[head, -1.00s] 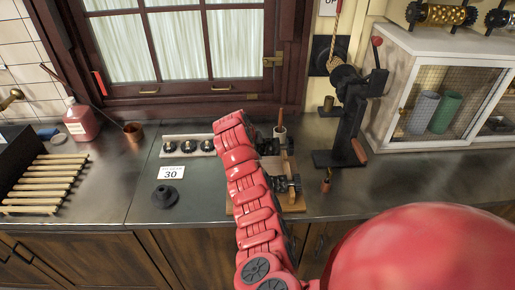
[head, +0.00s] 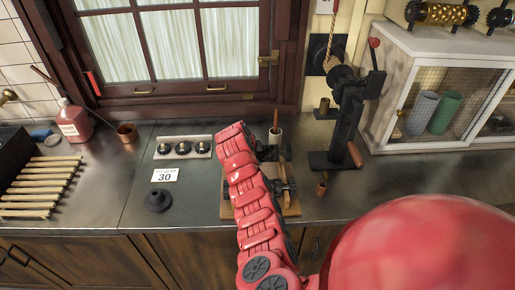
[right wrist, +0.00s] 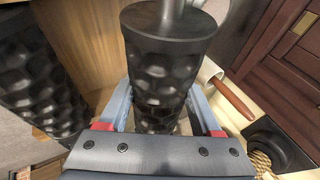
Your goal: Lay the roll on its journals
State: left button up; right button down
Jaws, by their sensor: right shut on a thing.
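In the right wrist view a black dimpled roll (right wrist: 160,65) with a pale metal journal at its end sits between the fingers of my right gripper (right wrist: 160,98), which is shut on it. A second black dimpled roll (right wrist: 40,85) is to the left, apart from the held one. In the head view the wooden stand (head: 291,209) with dark fittings (head: 290,187) is partly behind my red right arm. That arm hides the gripper and most of the held roll there. I cannot tell whether the roll touches the stand. My left gripper is not in view.
A white cup (head: 274,137) with a brown handle stands behind the stand. A black crank press (head: 342,120) and a white mesh cabinet (head: 430,90) are to the right. A black knob (head: 158,199), a "30" card (head: 164,175) and a wooden rack (head: 40,185) are left.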

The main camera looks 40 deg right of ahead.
jog(key=shift+f, duration=0.7)
notch_tip(320, 180, down, 2)
jog(key=shift+d+f+b, duration=0.1)
jog(key=shift+d+b, duration=0.05)
jog(key=shift+b, duration=0.4)
jog(key=shift+f+b, duration=0.65)
jog(key=shift+b, duration=0.1)
jog(key=shift+c, duration=1.9)
grip_release()
jog(key=o, duration=0.4)
jog(key=shift+s, duration=0.1)
jog(key=shift+a+f, duration=0.15)
jog(key=shift+a, duration=0.05)
